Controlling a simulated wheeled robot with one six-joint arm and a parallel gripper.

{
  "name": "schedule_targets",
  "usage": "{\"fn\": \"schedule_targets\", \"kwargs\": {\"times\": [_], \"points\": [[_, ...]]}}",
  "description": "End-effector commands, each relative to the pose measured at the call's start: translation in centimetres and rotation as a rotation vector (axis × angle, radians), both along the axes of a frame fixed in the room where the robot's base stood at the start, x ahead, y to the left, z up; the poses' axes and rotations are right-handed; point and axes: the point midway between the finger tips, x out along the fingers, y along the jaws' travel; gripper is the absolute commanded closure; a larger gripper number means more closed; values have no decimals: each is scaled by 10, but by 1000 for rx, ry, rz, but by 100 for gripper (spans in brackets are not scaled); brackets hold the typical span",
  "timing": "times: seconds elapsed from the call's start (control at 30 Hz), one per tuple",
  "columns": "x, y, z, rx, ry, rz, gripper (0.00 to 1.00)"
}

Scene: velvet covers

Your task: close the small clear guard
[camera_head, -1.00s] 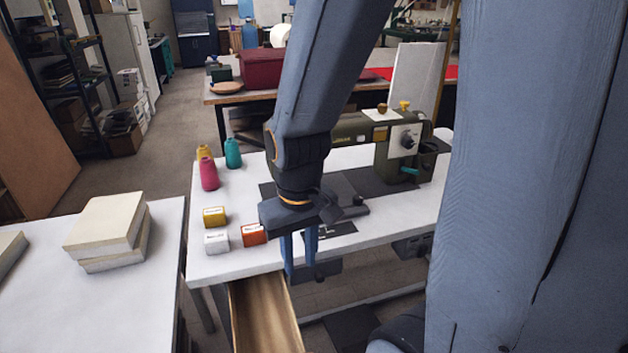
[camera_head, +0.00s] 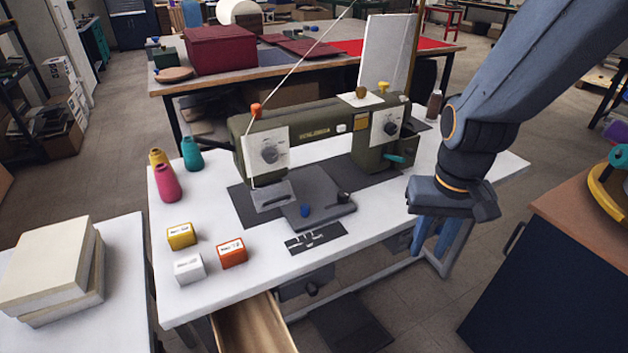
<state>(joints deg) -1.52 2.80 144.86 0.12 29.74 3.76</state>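The olive-green sewing machine (camera_head: 320,135) stands on the white table (camera_head: 215,285). A small pale, see-through-looking plate (camera_head: 270,196) sits at the needle end, low under the left head; it may be the clear guard, but its hinge and whether it is open cannot be made out. A grey bed plate (camera_head: 322,205) with a blue knob and a dark knob lies to its right. My gripper (camera_head: 433,238) hangs fingers down at the table's right front edge, well right of the machine's needle end. Its blue fingers are apart, with nothing between them.
Yellow, white and orange small boxes (camera_head: 232,252) stand at the table's left front, with several thread cones (camera_head: 167,182) behind. An open wooden drawer (camera_head: 253,325) juts out in front. A dark cabinet (camera_head: 545,260) stands at right.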

Motion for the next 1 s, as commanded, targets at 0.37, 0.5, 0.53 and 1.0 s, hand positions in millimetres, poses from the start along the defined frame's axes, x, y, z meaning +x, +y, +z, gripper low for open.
{"fn": "schedule_targets", "kwargs": {"times": [0.37, 0.5, 0.53, 1.0], "points": [[119, 152, 46, 43, -1, -516, 74], [144, 224, 56, 60, 2, -724, 74], [147, 237, 57, 63, 3, -762, 74], [157, 305, 40, 76, 11, -966, 74]]}}
